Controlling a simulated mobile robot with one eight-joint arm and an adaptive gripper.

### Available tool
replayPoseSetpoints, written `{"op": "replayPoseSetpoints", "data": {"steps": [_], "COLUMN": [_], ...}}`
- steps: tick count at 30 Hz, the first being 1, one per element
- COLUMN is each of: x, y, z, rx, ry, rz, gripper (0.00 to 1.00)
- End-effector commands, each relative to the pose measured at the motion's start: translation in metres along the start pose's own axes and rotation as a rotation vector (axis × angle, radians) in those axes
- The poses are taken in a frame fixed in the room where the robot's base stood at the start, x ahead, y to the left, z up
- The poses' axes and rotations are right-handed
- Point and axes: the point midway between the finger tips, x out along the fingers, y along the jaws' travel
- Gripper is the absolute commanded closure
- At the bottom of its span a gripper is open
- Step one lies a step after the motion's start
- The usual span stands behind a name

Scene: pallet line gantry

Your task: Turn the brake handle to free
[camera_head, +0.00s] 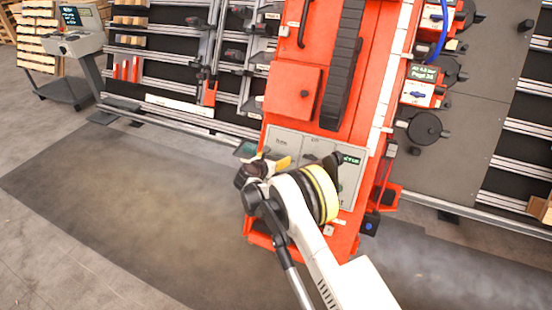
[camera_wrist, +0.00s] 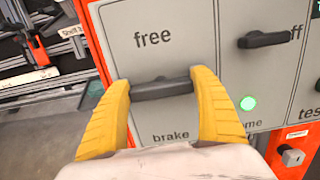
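The brake handle (camera_wrist: 162,88) is a dark bar lying almost level on a light grey panel (camera_wrist: 190,30) in the wrist view. The word "free" stands above it and "brake" below it. My gripper (camera_wrist: 161,79) has its two yellow fingers spread apart, one at each end of the bar. I cannot tell whether the fingers touch the bar. In the head view my gripper (camera_head: 268,164) is at the left part of the panel (camera_head: 284,141) on the orange machine, and it hides the brake handle there.
A second dark handle (camera_wrist: 265,40) sits to the right, beside the word "off". A green lamp (camera_wrist: 248,103) glows below it. The orange machine (camera_head: 292,92) rises behind the panel. Racks with rails (camera_head: 180,85) stand to the left. The floor (camera_head: 130,215) at left is clear.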

Motion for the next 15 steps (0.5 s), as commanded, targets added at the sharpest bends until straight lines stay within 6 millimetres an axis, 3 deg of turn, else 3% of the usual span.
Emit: {"op": "replayPoseSetpoints", "data": {"steps": [15], "x": [-0.0002], "y": [-0.0005], "z": [-0.0006], "rx": [0.104], "ry": [0.001], "rz": [-0.011], "gripper": [0.57]}}
